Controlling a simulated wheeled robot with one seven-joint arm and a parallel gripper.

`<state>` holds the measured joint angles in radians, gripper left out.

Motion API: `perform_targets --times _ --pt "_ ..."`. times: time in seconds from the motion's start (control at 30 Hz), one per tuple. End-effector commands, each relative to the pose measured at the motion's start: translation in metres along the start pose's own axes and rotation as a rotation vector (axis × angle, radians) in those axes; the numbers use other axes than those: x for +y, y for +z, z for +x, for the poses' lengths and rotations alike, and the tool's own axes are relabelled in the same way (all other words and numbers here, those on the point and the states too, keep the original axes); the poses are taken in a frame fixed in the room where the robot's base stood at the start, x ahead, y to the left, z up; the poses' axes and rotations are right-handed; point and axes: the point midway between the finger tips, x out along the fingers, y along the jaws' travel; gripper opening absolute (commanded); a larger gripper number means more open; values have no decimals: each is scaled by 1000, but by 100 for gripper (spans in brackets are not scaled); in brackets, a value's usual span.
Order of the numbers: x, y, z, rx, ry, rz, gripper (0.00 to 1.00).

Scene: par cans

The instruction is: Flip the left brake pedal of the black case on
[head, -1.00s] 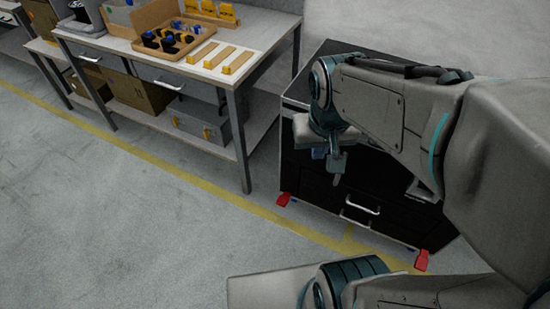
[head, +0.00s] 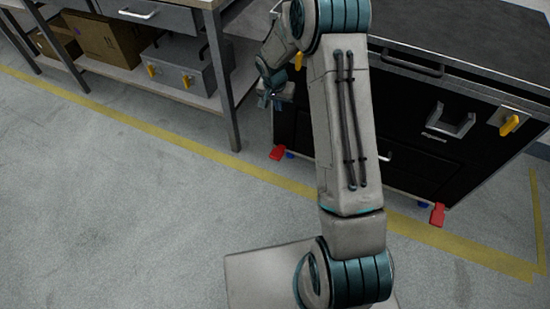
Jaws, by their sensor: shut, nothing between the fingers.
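The black case (head: 400,110) stands at the right in the head view, partly hidden behind my arm. Its left brake pedal (head: 277,153) is red and sticks out at the case's lower left corner, with a bit of blue beside it. A second red pedal (head: 437,214) is at the lower right corner. My gripper (head: 268,102) is shut and empty. It shows small, above the left pedal and apart from it, near the case's left front edge.
A workbench with a metal leg (head: 221,80) stands left of the case. Its lower shelf holds a grey toolbox (head: 180,68) and cardboard boxes (head: 107,40). Yellow latches (head: 509,125) and handles project from the case front. The floor (head: 120,200) in front is clear.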

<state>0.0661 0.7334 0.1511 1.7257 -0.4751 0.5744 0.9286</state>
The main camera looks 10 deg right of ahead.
Motion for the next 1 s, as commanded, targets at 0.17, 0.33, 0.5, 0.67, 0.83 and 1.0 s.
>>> perform_targets --times 0.17,0.33,0.5,0.67,0.83,1.0 --pt "-19 8 111 -21 -9 71 0" --pt "-28 13 159 -30 -18 113 0" --pt "-31 14 171 -32 -22 128 0" --pt "-30 14 170 -32 -21 128 0" --pt "-30 14 172 -33 -20 127 0" --pt "-30 16 192 -35 -19 126 0"
